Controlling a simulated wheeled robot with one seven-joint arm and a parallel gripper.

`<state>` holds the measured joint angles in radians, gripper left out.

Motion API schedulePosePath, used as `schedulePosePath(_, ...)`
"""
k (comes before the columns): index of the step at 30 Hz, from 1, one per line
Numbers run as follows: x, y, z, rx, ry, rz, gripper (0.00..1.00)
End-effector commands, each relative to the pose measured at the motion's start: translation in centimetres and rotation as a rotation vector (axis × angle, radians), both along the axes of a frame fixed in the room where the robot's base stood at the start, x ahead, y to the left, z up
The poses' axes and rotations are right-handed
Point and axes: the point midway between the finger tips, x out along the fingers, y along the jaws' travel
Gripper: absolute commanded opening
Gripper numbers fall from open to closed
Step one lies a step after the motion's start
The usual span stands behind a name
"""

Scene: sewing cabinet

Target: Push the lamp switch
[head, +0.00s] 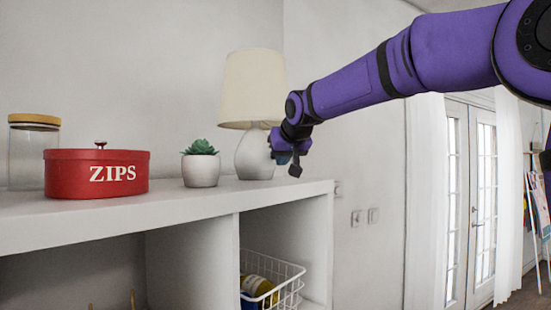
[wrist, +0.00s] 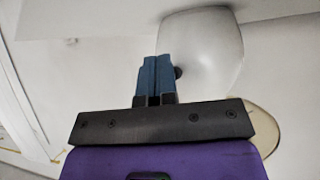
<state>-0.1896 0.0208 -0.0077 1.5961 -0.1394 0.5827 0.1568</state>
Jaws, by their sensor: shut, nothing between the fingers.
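The lamp has a cream shade (head: 253,88) and a rounded white base (head: 253,158), standing upright at the right end of the cabinet top. In the wrist view the lamp base (wrist: 208,48) appears upside down, with a small dark knob, likely the switch (wrist: 179,72), on its side. My gripper (head: 279,157) is at the right side of the lamp base in the head view. In the wrist view its blue fingers (wrist: 156,62) are shut and empty, with their tips beside the knob. I cannot tell whether they touch it. The knob is hidden in the head view.
A potted succulent (head: 200,168) stands left of the lamp. A red ZIPS tin (head: 97,173) and a glass jar (head: 27,155) are further left. A white wire basket (head: 284,281) sits in the shelf below. Open room lies right of the cabinet, before the wall.

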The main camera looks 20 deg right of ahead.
Motion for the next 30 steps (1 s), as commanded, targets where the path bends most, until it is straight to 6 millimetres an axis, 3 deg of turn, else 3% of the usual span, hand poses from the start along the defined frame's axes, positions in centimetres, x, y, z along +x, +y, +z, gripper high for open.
schedulePosePath(18,-1.0,-0.7,0.0,0.0,0.0,0.0,0.0)
schedulePosePath(30,-3.7,-2.7,0.0,0.0,0.0,-0.001,0.0)
